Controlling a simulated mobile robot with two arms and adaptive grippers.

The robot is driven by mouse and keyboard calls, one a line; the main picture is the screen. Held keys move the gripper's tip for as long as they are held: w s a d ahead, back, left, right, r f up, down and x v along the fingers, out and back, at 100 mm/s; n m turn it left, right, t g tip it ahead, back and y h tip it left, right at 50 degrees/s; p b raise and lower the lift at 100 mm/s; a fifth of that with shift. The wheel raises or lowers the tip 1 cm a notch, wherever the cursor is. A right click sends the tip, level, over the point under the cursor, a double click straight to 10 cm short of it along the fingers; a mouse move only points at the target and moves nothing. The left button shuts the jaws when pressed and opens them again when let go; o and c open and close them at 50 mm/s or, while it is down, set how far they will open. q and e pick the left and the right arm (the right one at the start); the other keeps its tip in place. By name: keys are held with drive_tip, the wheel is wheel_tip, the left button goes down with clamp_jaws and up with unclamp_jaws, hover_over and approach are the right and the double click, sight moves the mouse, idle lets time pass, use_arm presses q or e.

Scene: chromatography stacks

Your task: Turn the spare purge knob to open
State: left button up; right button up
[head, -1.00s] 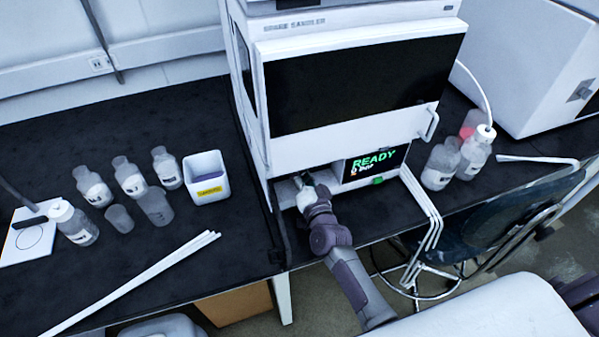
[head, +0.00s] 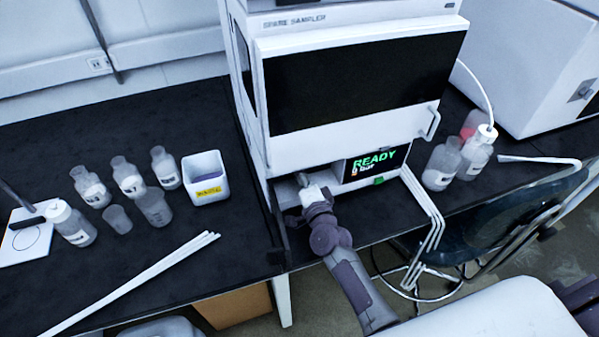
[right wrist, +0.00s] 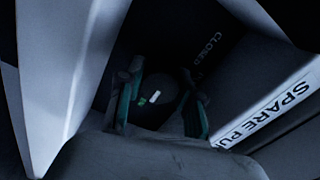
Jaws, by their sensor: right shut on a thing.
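The spare purge knob (right wrist: 157,92) is a dark round shape with a small white mark and a green mark on its face, in the right wrist view. My right gripper (right wrist: 160,108) is shut on it, with one teal-edged finger on each side. The word CLOSED (right wrist: 206,50) shows on the dark panel above and right of the knob; an open marking is not visible. In the head view my right gripper (head: 303,181) reaches into the recess under the spare sampler (head: 350,150), hiding the knob. My left gripper is out of view.
A screen (head: 376,163) right of the recess reads READY in green. White tubes (head: 432,215) hang beside the sampler's right side. Bottles (head: 441,165) stand to the right. Several bottles, a white bin (head: 206,185) and white rods (head: 130,285) are on the left bench.

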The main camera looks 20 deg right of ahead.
idle(0.3)
drive_tip(key=o, duration=1.2)
drive_tip(key=shift+c, duration=0.2)
drive_tip(key=shift+s, duration=0.3)
drive_tip(key=s, duration=1.1)
drive_tip(key=shift+s+d, duration=0.2)
drive_tip(key=shift+d, duration=0.05)
